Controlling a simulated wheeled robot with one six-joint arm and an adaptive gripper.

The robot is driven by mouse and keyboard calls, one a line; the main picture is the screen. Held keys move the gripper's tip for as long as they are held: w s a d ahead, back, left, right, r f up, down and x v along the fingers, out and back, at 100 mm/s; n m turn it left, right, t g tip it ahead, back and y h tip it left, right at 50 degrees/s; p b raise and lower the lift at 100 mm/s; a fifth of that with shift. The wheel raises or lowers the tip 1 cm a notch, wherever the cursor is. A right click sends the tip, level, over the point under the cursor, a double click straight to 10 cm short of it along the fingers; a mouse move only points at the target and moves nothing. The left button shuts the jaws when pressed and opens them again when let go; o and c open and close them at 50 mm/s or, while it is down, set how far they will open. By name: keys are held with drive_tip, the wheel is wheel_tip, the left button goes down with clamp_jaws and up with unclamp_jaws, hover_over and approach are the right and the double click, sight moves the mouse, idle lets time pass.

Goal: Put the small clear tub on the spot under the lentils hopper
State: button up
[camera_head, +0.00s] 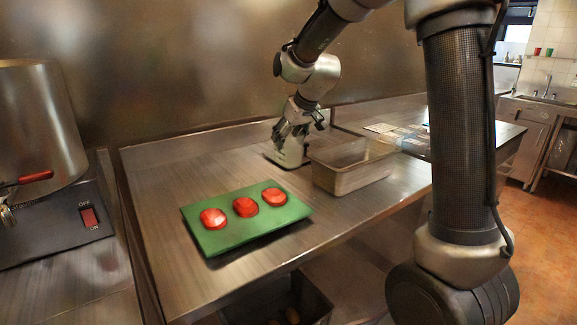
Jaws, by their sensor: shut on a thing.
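My gripper (291,131) is at the back of the steel counter, pointing down and shut on a pale, whitish thing (289,154). This thing is small and partly hidden by the fingers. I cannot tell for sure that it is the small clear tub. It is just left of a steel pan, and I cannot tell whether it touches the counter. No lentils hopper and no marked spot under one can be made out.
A green board (224,235) with three red pieces (245,207) lies on the counter (160,200). The open steel pan (350,181) stands right of my gripper. A large pot (38,115) stands on a unit with a red switch at left. Flat items (398,137) lie behind the pan.

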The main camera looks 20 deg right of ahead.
sight(289, 160)
wheel_tip(289, 160, down, 8)
drive_tip(key=shift+r, duration=0.1)
idle(0.4)
drive_tip(key=o, duration=0.8)
drive_tip(key=shift+c, duration=0.2)
